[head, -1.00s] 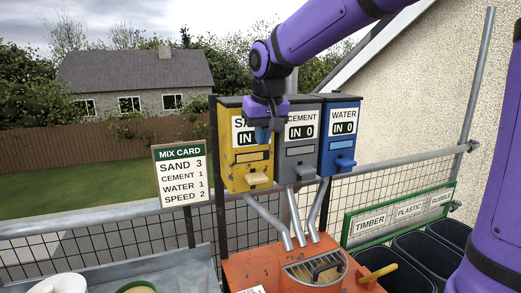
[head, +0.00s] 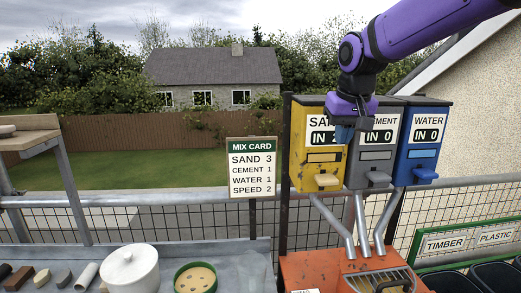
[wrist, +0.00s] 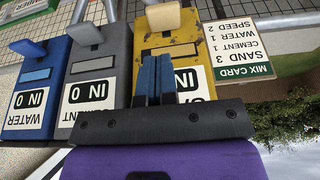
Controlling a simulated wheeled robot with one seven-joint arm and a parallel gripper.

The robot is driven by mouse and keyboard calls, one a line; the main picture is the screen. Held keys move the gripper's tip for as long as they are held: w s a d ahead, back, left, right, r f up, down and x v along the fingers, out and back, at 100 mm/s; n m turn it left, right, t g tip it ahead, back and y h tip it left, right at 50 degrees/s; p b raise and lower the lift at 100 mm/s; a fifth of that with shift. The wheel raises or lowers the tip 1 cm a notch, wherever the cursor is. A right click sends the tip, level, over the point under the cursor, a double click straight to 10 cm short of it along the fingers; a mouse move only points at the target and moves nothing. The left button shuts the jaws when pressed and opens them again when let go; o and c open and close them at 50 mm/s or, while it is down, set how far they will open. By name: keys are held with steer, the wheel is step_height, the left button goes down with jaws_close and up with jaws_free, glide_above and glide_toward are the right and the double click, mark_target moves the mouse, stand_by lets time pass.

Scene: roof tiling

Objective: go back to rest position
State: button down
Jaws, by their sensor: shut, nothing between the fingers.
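My gripper (head: 344,140) is shut and empty, pointing down in front of the yellow sand dispenser (head: 298,165) and partly covering its label and counter. In the wrist view, which is upside down, its two blue fingers (wrist: 152,80) are together over the sand dispenser (wrist: 185,60). The grey cement dispenser (head: 369,168) and the blue water dispenser (head: 421,157) stand to the right; both counters read IN 0. I cannot tell whether my fingers touch the sand dispenser.
A mix card (head: 253,166) stands left of the dispensers. An orange mixer (head: 315,272) sits below their chutes. A grey bench (head: 228,255) holds a white pot (head: 130,268), a green-rimmed bowl (head: 195,277) and small pieces. Labelled bins (head: 497,276) stand at the right.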

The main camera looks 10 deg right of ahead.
steer(key=s+d+f+t, duration=0.1)
steer(key=s+d, duration=0.2)
steer(key=s, duration=0.9)
steer(key=s+d+f, duration=0.2)
steer(key=s+d, duration=0.1)
steer(key=s, duration=1)
steer(key=shift+f+t, duration=0.2)
steer(key=shift+t, duration=0.2)
